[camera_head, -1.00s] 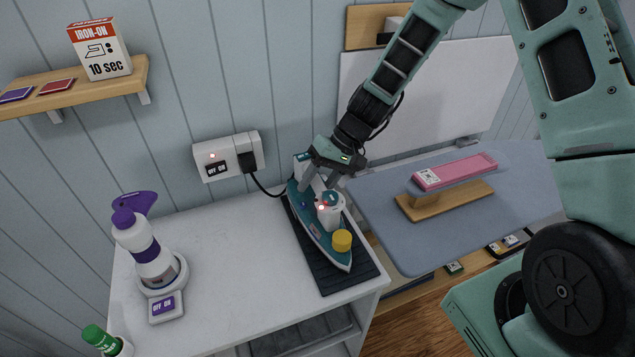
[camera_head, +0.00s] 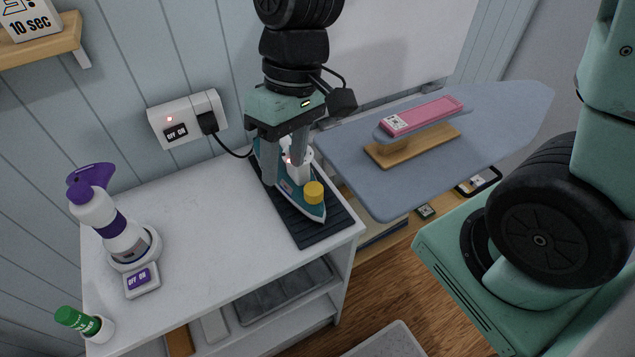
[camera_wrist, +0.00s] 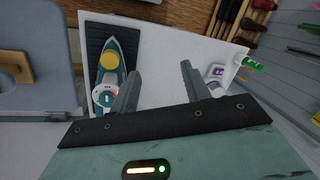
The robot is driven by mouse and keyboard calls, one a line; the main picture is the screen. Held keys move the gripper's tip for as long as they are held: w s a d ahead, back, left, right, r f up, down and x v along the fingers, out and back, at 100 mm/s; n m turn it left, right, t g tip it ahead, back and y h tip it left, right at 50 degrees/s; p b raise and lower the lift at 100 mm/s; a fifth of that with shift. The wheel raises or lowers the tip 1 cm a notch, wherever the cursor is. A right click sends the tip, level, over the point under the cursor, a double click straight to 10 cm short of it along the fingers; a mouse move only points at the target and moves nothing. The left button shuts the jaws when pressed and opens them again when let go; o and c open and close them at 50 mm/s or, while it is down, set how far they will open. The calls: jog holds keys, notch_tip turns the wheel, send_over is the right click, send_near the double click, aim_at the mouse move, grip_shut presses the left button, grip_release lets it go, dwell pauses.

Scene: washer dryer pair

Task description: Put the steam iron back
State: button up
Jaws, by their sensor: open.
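The steam iron (camera_head: 309,207) is teal and white with a yellow cap. It lies flat on a dark ribbed mat (camera_head: 335,222) at the right end of the white counter, its tip toward the front. Its rear part is partly hidden behind my gripper (camera_head: 284,168) in the head view. My gripper points down with its fingers apart and nothing between them. In the wrist view the iron (camera_wrist: 121,73) and mat (camera_wrist: 96,38) lie left of the open fingers (camera_wrist: 158,80), beyond them. A black cord runs from the iron's rear to the wall socket (camera_head: 188,120).
A purple-and-white spray bottle (camera_head: 118,232) stands at the counter's left, with a small switch box (camera_head: 142,280) and a green-capped bottle (camera_head: 85,322) nearby. The ironing board (camera_head: 375,192) is at right, holding a pink-topped wooden piece (camera_head: 425,146). The counter's middle is clear.

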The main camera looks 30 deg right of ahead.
jog(key=s+r+n+t+h, duration=0.1)
jog(key=s+n+h, duration=0.1)
jog(key=s, duration=0.7)
jog(key=shift+s+d+r+n, duration=0.25)
jog(key=shift+r+n, duration=0.05)
jog(key=shift+f, duration=0.1)
